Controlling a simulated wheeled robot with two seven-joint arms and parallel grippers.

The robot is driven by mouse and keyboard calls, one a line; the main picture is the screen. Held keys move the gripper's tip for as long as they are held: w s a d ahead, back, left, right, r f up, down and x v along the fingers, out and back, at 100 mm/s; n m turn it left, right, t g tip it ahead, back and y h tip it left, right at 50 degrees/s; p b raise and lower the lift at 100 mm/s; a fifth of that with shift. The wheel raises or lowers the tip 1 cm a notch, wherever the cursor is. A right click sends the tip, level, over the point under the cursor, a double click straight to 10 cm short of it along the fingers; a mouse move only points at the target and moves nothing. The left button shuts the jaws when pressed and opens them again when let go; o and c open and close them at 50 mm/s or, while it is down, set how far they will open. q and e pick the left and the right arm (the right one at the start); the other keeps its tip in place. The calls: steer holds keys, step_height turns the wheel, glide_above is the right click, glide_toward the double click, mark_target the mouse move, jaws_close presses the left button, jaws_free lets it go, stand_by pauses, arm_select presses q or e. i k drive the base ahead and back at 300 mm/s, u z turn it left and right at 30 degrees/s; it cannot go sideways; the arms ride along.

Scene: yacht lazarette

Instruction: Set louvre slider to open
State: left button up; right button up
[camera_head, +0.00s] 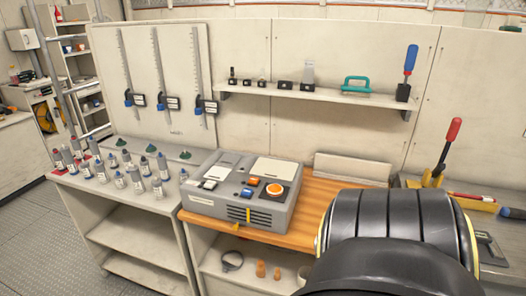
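A grey device box (222,206) stands on the bench near the middle of the picture. Its front face has a dark louvre vent (268,218) with horizontal slats at the right. A small upright yellow tab (248,214), which looks like the louvre slider, sits at the left part of this vent. At this size I cannot tell whether the louvre is open or closed. Neither of my grippers shows. A large black rounded part of my own arm fills the lower right and hides the bench there.
The box rests on a wooden bench top (312,200). Several bottles (137,181) stand on the left bench. A shelf (300,93) above holds small items. A red-handled tool (444,150) stands at the right. The space directly in front of the vent looks clear.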

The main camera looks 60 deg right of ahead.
mark_target(236, 226)
steer(key=z, duration=0.05)
steer(key=k, duration=0.45)
steer(key=z, duration=1.7)
